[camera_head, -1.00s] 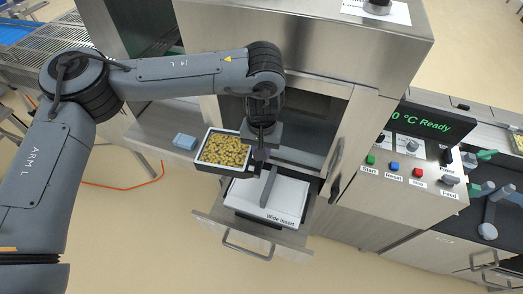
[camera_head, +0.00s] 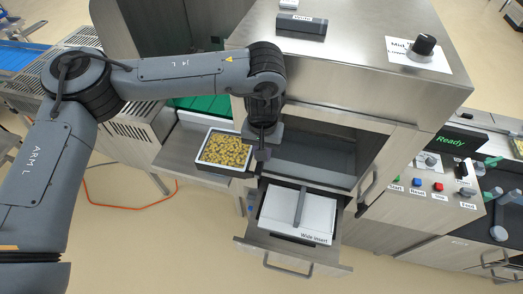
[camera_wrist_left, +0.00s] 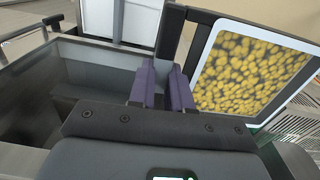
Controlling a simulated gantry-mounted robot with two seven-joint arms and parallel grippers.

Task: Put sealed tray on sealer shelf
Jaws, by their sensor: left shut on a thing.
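The tray (camera_head: 224,149) is black with a white rim and full of yellow pieces. My left gripper (camera_head: 261,153) is shut on its right wall. In the left wrist view the purple-padded fingers (camera_wrist_left: 161,87) hold the dark wall beside the tray (camera_wrist_left: 250,75). In the head view the tray overlaps the grey sealer shelf (camera_head: 180,150), at the left of the sealer opening. I cannot tell whether it touches the shelf or is above it. A clear film over the food cannot be made out. My right gripper is not in view.
The open drawer (camera_head: 256,240) with a white wide insert (camera_head: 318,215) sticks out below the opening. The sealer body (camera_head: 345,85) stands behind, the control panel (camera_head: 428,190) at the right. The shelf's left part is bare. An orange hose (camera_head: 130,206) lies on the floor.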

